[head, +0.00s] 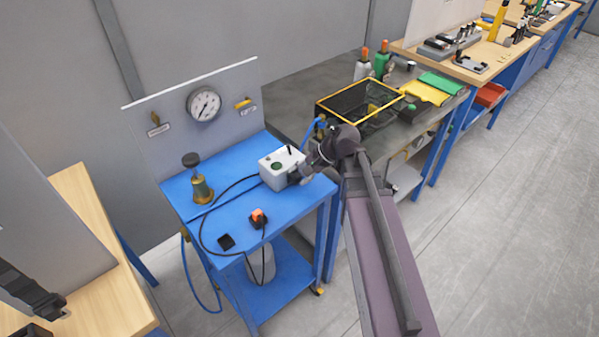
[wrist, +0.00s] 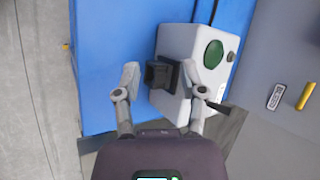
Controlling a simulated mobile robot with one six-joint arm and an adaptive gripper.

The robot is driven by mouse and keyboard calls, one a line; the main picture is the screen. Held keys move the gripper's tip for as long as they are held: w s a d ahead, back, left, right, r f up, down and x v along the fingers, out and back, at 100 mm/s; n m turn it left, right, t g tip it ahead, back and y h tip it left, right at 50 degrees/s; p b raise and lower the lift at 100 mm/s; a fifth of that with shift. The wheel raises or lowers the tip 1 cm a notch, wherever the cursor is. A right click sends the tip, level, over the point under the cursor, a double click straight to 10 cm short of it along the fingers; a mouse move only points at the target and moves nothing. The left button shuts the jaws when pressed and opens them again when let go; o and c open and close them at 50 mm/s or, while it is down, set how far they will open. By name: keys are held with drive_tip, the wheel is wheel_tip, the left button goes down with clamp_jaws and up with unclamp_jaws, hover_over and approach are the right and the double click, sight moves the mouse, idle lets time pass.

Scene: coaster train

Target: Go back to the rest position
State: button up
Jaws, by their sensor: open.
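In the wrist view my gripper (wrist: 160,80) is open, one finger at each side of a black square fitting (wrist: 163,74) on the box's side. The right finger overlaps the white box (wrist: 180,45) in the picture; I cannot tell whether it touches. Nothing is held. My arm reaches in from the lower right of the head view.
The box stands on a blue cart (head: 228,213) with a gauge (head: 203,103) panel, a brass valve (head: 201,188), a black cable and an orange-topped switch (head: 258,217). A grey bench with a yellow-edged mesh basket (head: 352,103) is behind my arm. Open floor lies right.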

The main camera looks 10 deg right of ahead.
drive_tip(key=shift+s+d+f, duration=0.15)
drive_tip(key=shift+s+f, duration=0.1)
drive_tip(key=shift+s, duration=0.15)
drive_tip(key=s+d+f+n+g+h, duration=0.1)
drive_tip(key=s+d+f+n+h, duration=0.2)
drive_tip(key=s+d+n+h, duration=0.4)
drive_tip(key=shift+s+d+f+g+h, duration=0.35)
drive_tip(key=shift+s+d, duration=0.15)
drive_tip(key=shift+s, duration=0.2)
idle(1.7)
